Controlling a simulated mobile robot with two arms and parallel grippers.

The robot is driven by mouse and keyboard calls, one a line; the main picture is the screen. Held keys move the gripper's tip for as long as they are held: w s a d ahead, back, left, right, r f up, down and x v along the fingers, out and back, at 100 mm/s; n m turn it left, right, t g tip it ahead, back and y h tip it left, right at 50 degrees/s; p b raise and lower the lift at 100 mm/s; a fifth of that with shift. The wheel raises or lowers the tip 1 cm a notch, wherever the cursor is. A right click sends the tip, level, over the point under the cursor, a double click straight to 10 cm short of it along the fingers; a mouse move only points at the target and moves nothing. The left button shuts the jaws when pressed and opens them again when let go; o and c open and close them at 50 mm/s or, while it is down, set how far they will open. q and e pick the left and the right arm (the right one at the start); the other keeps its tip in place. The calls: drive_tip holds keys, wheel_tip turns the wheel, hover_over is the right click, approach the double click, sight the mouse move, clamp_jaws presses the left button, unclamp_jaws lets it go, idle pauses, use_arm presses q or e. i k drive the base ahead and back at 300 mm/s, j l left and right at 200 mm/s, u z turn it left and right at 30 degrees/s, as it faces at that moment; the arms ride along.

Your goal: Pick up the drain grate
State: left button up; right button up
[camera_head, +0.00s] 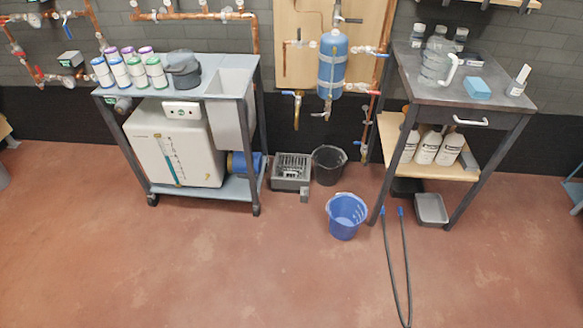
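What looks like the drain grate (292,162) is a dark slotted top on a low grey box (289,184). The box stands on the red floor by the back wall, between the cart and the black bucket. The slots are small, and I cannot tell whether the grate lies loose or is fixed. A small grey block (304,195) is at the box's front right corner. Neither of my grippers shows in the head view.
A wheeled cart (222,88) with cans and a white unit is left of the box. A black bucket (328,164), blue bucket (346,215) and hose (392,262) are to the right. A workbench (462,92) stands further right. The front floor is mostly clear.

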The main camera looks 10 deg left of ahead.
sight(290, 166)
drive_tip(key=i+l+z, duration=0.1)
drive_tip(key=i+l, duration=0.7)
